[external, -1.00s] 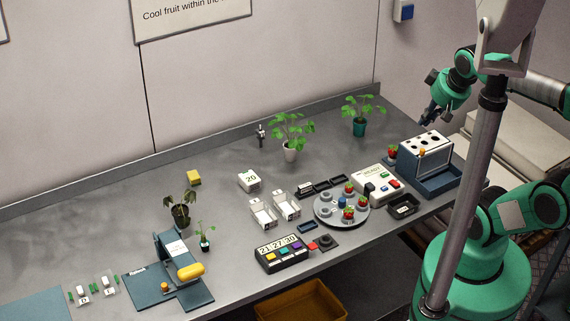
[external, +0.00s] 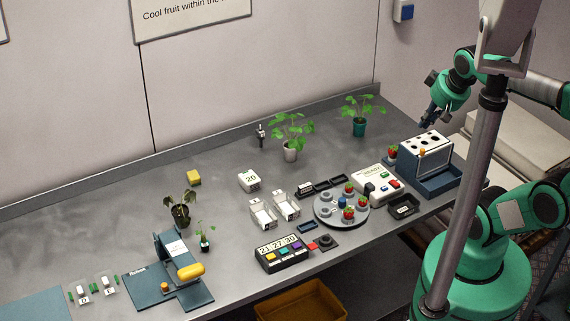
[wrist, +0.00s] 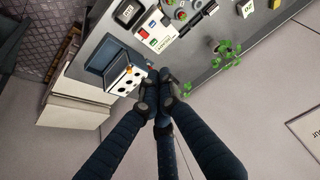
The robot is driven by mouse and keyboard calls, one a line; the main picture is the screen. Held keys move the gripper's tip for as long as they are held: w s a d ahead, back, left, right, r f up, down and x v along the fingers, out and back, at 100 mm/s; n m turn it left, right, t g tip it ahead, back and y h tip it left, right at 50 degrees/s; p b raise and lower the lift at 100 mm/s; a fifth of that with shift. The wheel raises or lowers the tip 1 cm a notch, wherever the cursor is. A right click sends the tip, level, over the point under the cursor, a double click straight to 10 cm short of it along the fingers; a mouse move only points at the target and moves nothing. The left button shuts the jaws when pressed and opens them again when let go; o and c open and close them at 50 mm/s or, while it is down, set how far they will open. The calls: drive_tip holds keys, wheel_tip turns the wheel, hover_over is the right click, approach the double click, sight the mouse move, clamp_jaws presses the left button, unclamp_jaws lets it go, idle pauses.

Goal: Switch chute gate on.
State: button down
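A blue box with a white top (external: 426,146) stands at the right end of the bench, with several dark holes in its top and a blue tray (external: 437,182) at its front. A small orange knob (external: 422,153) sits on its upper front edge. No label reads chute gate, so I cannot tell for sure that this is it. The box also shows in the wrist view (wrist: 124,80). My gripper (external: 426,119) hangs above and behind the box, apart from it. In the wrist view its dark fingers (wrist: 158,80) converge at the tips, with nothing seen between them.
A white panel with coloured buttons (external: 376,184) stands left of the box, near a round grey plate (external: 341,220) with strawberries. A potted plant (external: 359,126) stands behind. A button timer (external: 282,253) is further left. The air around my gripper looks clear.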

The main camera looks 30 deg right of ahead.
wheel_tip(320, 180, down, 14)
drive_tip(key=s+m+g+y+p, duration=0.1)
drive_tip(key=s+m+g+y, duration=0.15)
drive_tip(key=m+y, duration=0.4)
drive_tip(key=m+t+h+p, duration=0.3)
drive_tip(key=m+t+h, duration=0.6)
drive_tip(key=m, duration=2)
approach(426, 161)
drive_tip(key=s+d+f+t+y, duration=0.2)
drive_tip(key=s+f+y, duration=0.1)
drive_tip(key=s+f, duration=0.1)
drive_tip(key=shift+s+a+f+h, duration=0.15)
drive_tip(key=shift+s+a+h, duration=0.05)
drive_tip(key=shift+h, duration=0.05)
drive_tip(key=shift+w+f, duration=0.1)
drive_tip(key=shift+w, duration=0.2)
drive_tip(key=shift+b+x, duration=0.95)
drive_tip(key=shift+x, duration=3.75)
drive_tip(key=shift+w+r, duration=0.1)
drive_tip(key=shift+r, duration=0.35)
drive_tip(key=shift+r+p, duration=0.35)
drive_tip(key=shift+r, duration=1.3)
